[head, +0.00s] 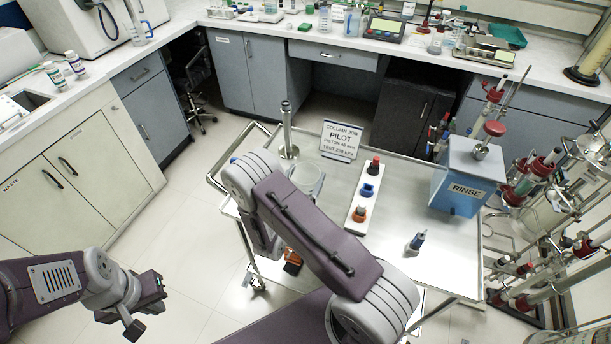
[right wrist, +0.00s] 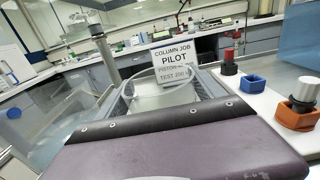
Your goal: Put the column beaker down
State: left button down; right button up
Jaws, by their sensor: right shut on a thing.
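The clear column beaker (head: 308,176) shows at the left end of the cart top, partly behind my right arm. In the right wrist view the beaker (right wrist: 165,97) stands upright just past the dark front edge of my right gripper (right wrist: 165,118). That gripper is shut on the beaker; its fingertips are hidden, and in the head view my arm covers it. I cannot tell whether the beaker's base touches the cart. My left gripper (head: 145,302) hangs low at the left, away from the cart, with nothing visible in it; its jaw gap is unclear.
On the steel cart (head: 440,270) a metal post (head: 288,135) and a PILOT sign (head: 341,142) stand near the beaker. A white rack (head: 351,215) with coloured fittings lies to the right.

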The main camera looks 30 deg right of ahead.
jog(key=o, duration=1.4)
jog(key=shift+f, duration=0.15)
jog(key=shift+c, duration=0.2)
jog(key=o, duration=0.4)
